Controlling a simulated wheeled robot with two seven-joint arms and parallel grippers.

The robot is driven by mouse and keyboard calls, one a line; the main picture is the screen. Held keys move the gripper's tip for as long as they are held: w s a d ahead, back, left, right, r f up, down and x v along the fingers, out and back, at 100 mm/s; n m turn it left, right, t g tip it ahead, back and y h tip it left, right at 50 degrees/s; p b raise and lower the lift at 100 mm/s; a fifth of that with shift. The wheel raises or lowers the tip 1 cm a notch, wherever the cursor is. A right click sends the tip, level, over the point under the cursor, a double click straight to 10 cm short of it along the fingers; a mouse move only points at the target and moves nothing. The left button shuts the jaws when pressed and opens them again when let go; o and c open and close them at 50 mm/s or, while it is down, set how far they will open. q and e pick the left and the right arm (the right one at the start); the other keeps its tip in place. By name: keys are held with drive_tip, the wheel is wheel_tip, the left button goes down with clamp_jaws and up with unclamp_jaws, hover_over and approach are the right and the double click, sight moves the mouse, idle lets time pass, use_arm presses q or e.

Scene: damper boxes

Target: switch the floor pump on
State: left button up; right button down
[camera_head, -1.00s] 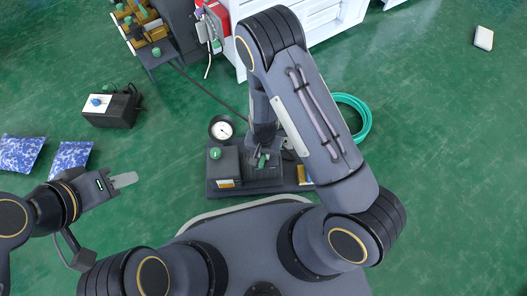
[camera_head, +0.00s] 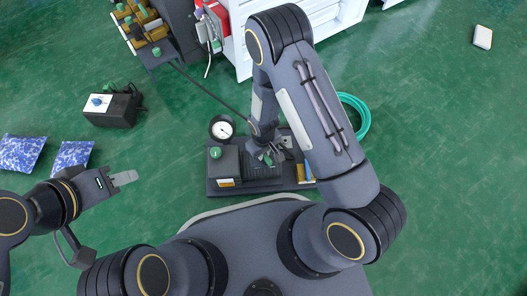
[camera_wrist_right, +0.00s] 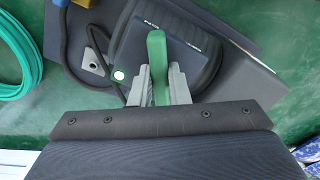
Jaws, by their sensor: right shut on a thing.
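The floor pump is a dark unit on a base plate (camera_head: 235,188) in front of my body. It carries a dark box with a green knob (camera_head: 214,153) and a round white gauge (camera_head: 222,129). My right gripper (camera_head: 270,158) is over the ribbed middle of the pump. In the right wrist view, its grey fingers are shut on an upright green handle (camera_wrist_right: 156,58), one on each side. A dark housing (camera_wrist_right: 190,40) lies behind the handle. The handle's lower end is hidden. My left gripper (camera_head: 125,178) is shut and empty, above the floor at the left.
A dark box with a blue knob (camera_head: 112,108) stands on the floor at left. Blue-white bags (camera_head: 70,155) lie near my left arm. A green hose coil (camera_head: 357,118) lies right of the pump. A cable (camera_head: 205,90) runs to the pump. The floor at right is mostly clear.

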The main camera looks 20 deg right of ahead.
drive_tip(key=shift+n, duration=0.7)
drive_tip(key=c, duration=1.4)
unclamp_jaws()
drive_tip(key=shift+r, duration=0.1)
wheel_tip(320, 180, up, 6)
drive_tip(key=p, duration=0.3)
drive_tip(key=shift+r, duration=0.2)
drive_tip(key=shift+r+p, duration=0.3)
drive_tip(key=shift+r, duration=0.35)
